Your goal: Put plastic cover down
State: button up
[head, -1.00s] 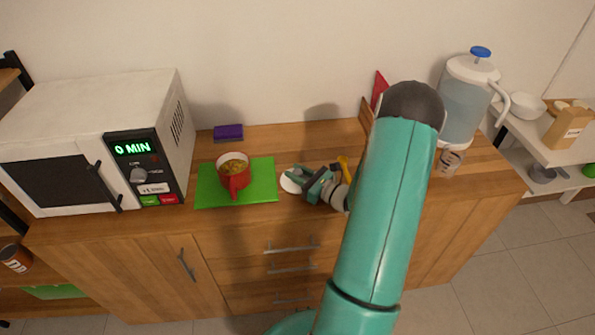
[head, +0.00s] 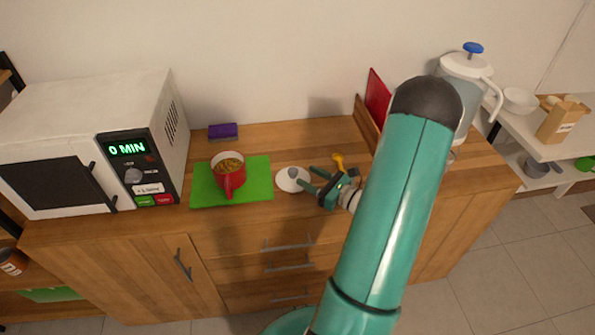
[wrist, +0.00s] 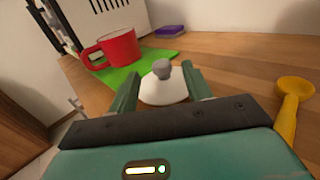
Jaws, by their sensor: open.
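The plastic cover (head: 291,181) is a small white dome with a grey knob. It rests on the wooden counter, just right of the green mat. In the wrist view the cover (wrist: 164,90) shows beyond and between my fingers. My gripper (head: 313,180) is open and empty, close to the cover on its right side. In the wrist view the open fingers of my gripper (wrist: 160,88) stand on either side of the knob's line, with the knob upright between them.
A red cup (head: 229,178) with food in it stands on the green mat (head: 262,180). A yellow spoon (head: 339,161) lies right of my gripper. A microwave (head: 85,150) stands left, a purple sponge (head: 223,131) behind, and a water pitcher (head: 468,85) at the right. The counter's front strip is clear.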

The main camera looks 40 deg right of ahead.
jog(key=s, duration=0.2)
jog(key=s+d, duration=0.1)
jog(key=s, duration=0.2)
jog(key=shift+w+a+r, duration=0.2)
jog(key=shift+a+r, duration=0.05)
jog(key=shift+a, duration=0.05)
jog(key=w+a+r+n+g+y, duration=0.1)
jog(key=a+r+n+g+y, duration=0.3)
jog(key=a+n+g, duration=0.6)
jog(key=w+a+r+n+g+y, duration=0.1)
jog(key=a+r+n+g+y, duration=0.2)
jog(key=a+r+n, duration=0.8)
jog(key=s+a+r+n+t+h, duration=0.1)
jog(key=s+a+r+n+h, duration=0.6)
jog(key=a+n+h, duration=0.3)
jog(key=a+n, duration=0.1)
jog(key=n, duration=0.1)
jog(key=shift+s+a+r+n, duration=0.2)
jog(key=shift+a+r+n, duration=0.1)
jog(key=shift+r+n, duration=0.1)
jog(key=shift+c, duration=0.4)
